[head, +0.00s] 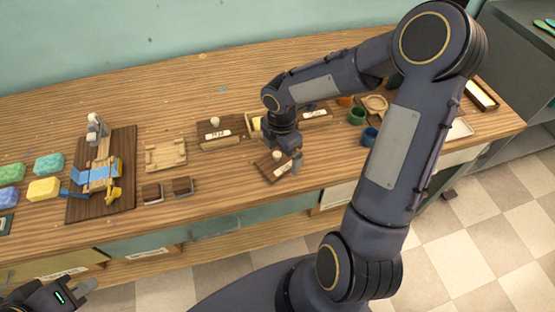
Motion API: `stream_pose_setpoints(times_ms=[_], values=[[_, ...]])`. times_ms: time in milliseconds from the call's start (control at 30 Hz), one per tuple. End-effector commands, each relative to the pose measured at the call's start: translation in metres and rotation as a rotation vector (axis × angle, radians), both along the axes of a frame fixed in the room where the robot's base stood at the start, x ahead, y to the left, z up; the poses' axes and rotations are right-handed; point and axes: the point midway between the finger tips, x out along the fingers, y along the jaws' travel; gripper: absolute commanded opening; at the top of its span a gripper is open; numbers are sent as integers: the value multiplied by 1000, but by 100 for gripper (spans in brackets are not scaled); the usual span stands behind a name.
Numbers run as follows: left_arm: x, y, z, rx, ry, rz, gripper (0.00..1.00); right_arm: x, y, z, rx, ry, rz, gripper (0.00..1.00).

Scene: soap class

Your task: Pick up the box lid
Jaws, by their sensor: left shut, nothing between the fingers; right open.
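A dark wooden box lid (268,168) with a pale label lies at the front of the wooden table, below my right gripper. My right gripper (287,158) points down at the lid's right part, its fingers open close to the pale knob; contact cannot be made out. An open wooden box (254,127) with something yellow inside stands just behind, partly hidden by my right arm. Another dark lidded box (216,135) with a label and pale knob stands to its left. My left gripper (84,288) is shut and empty at the bottom left, away from the table.
A dark board (119,200) with a blue and yellow device stands on the left, beside several colored soaps (48,163). A pale wooden tray (166,155) and two small dark blocks (183,186) lie mid-left. Green and blue cups (356,116) stand right, partly behind my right arm.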

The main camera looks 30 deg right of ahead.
Motion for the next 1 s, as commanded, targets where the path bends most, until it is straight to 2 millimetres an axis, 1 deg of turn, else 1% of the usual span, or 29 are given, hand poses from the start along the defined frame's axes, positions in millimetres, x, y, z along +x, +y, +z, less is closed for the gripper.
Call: stream_pose_setpoints(times_ms=[33,100,333,367,700,1000], values=[[0,0,-1,0,0,0,0,-1,0,-7,0,3,1,100],[0,0,-1,0,0,0,0,-1,0,-12,0,1,0,100],[0,0,-1,0,0,0,0,0,0,-13,-1,0,-1,100],[0,0,-1,0,0,0,0,0,0,-13,-1,0,-1,99],[0,0,-1,0,0,0,0,0,0,-13,0,0,-1,54],[0,0,-1,0,0,0,0,0,0,-11,-1,-1,-1,53]])
